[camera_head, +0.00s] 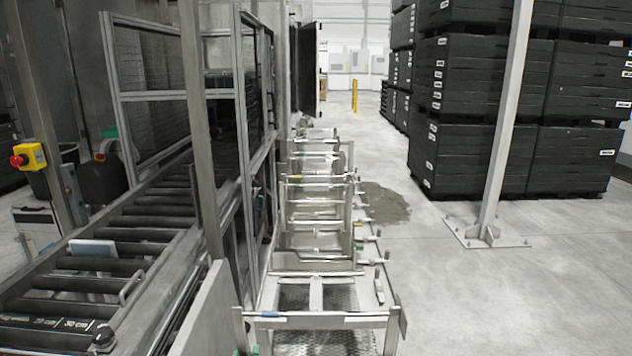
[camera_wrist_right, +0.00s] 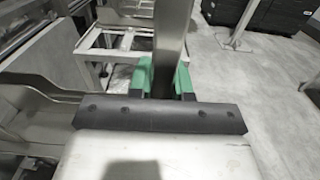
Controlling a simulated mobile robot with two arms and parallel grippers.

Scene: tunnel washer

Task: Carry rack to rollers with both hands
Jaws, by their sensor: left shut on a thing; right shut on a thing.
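A grey metal rack (camera_head: 345,323) with a flat top bar and upright posts stands at the bottom middle of the head view. Its lower part is cut off by the frame edge. Green fingertips of my left gripper (camera_head: 247,351) show at the bottom edge, one on each side of the rack's left post. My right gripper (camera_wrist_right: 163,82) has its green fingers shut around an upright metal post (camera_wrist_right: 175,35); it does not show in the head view. The rollers (camera_head: 110,265) are a row of dark cylinders in a metal frame to the left.
A grey panel (camera_head: 204,308) and a metal guard frame (camera_head: 245,130) stand between the rack and the rollers. Several metal frames (camera_head: 318,205) run back in a line. Black crates (camera_head: 480,160) are stacked at right behind a post (camera_head: 505,120). The right floor is clear.

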